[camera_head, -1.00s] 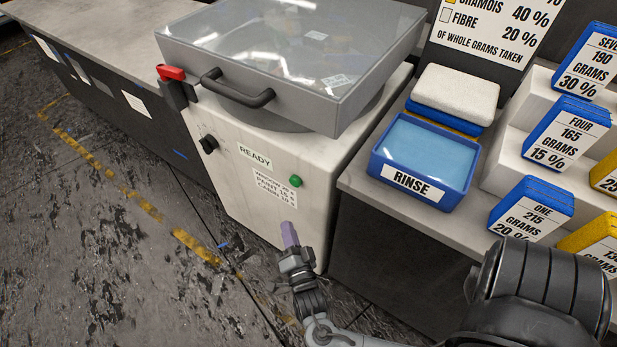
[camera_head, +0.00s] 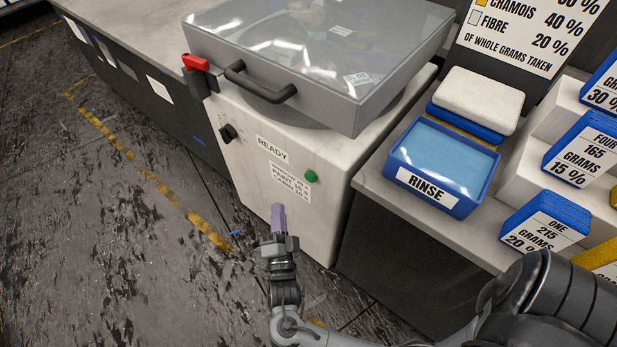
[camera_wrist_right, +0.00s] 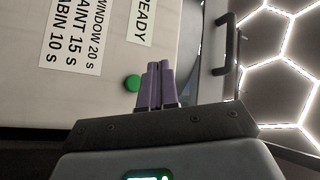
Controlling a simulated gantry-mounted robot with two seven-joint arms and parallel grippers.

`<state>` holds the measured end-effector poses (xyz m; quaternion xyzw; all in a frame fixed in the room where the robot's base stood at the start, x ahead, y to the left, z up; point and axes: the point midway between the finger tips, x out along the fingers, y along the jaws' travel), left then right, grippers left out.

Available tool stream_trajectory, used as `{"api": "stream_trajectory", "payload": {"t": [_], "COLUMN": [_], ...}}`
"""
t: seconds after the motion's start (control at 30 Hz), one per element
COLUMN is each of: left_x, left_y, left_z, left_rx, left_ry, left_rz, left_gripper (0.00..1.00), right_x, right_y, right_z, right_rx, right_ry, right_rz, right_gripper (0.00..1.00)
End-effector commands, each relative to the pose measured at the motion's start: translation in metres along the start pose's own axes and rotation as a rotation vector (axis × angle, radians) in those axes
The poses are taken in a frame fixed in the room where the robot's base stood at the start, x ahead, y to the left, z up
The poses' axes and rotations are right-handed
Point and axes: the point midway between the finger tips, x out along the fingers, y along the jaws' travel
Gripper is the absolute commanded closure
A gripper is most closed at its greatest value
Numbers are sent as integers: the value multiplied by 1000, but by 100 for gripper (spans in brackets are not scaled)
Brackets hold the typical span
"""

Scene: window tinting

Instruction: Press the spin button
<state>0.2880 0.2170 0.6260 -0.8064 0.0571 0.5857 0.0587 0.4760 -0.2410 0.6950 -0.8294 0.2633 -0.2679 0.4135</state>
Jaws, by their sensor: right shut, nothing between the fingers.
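The green spin button (camera_head: 311,176) is on the front of the white machine (camera_head: 330,215), right of the READY label (camera_head: 272,149). It also shows in the right wrist view (camera_wrist_right: 132,83), just left of my fingertips. My right gripper (camera_head: 278,212) is shut and empty, its purple fingers together, below and left of the button in the head view. The fingers show in the right wrist view (camera_wrist_right: 157,70). I see no contact between fingers and button. My left gripper is not in view.
The machine has a clear lid with a dark handle (camera_head: 262,88), a red latch (camera_head: 195,62) and a black knob (camera_head: 228,133). A blue rinse tray (camera_head: 398,178) and blue weight packs (camera_head: 548,222) stand on the counter at right. Open floor lies at left.

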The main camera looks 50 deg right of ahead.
Motion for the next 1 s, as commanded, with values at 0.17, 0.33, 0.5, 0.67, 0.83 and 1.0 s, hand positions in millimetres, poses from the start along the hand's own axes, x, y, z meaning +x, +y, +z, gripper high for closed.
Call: {"api": "stream_trajectory", "payload": {"t": [0.17,0.33,0.5,0.67,0.83,1.0], "left_x": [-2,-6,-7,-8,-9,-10], "left_y": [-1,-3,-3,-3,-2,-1], "left_z": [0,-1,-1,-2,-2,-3], "left_rx": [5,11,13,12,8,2], "left_ry": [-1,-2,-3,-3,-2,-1], "left_rz": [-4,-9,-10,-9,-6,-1], "left_gripper": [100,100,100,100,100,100], "right_x": [8,22,36,48,56,60], "right_y": [6,15,26,35,41,43], "right_z": [-7,-17,-27,-35,-41,-44], "right_rx": [-2,-2,-2,-1,0,0], "right_ry": [0,1,0,-1,0,0], "right_rz": [-1,-1,-1,0,0,0], "right_gripper": [100,100,100,100,100,100]}}
